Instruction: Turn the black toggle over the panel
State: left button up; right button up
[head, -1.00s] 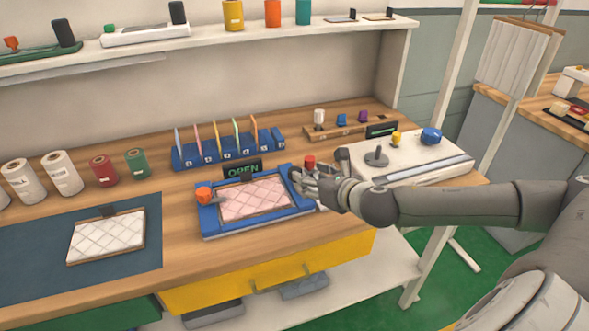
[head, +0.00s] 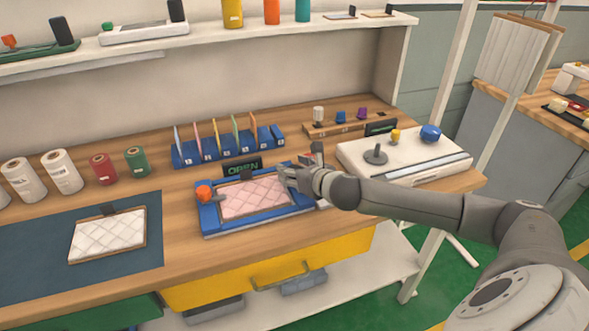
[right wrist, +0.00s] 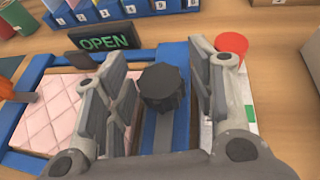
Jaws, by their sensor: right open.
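The black toggle (right wrist: 162,88) is a dark faceted knob on the right side of the blue frame (right wrist: 183,60), seen in the right wrist view. It stands between the two spread fingers of my right gripper (right wrist: 155,85), which is open, with space visible on both sides. A pink quilted panel (head: 255,197) lies in the blue frame (head: 210,220) in the head view. There my right gripper (head: 290,178) is over the frame's right side and hides the toggle. A lit OPEN sign (right wrist: 104,42) stands behind the frame. My left gripper is not in view.
A red-capped item (right wrist: 231,44) stands close to the right finger. An orange knob (head: 204,193) sits at the frame's left. A blue rack (head: 222,150) is behind, a white console (head: 405,165) right, and a white quilted pad (head: 107,235) lies left on a dark mat.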

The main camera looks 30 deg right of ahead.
jog(key=c, duration=0.9)
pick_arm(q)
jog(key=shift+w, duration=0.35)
pick_arm(e)
jog(key=shift+c, duration=0.6)
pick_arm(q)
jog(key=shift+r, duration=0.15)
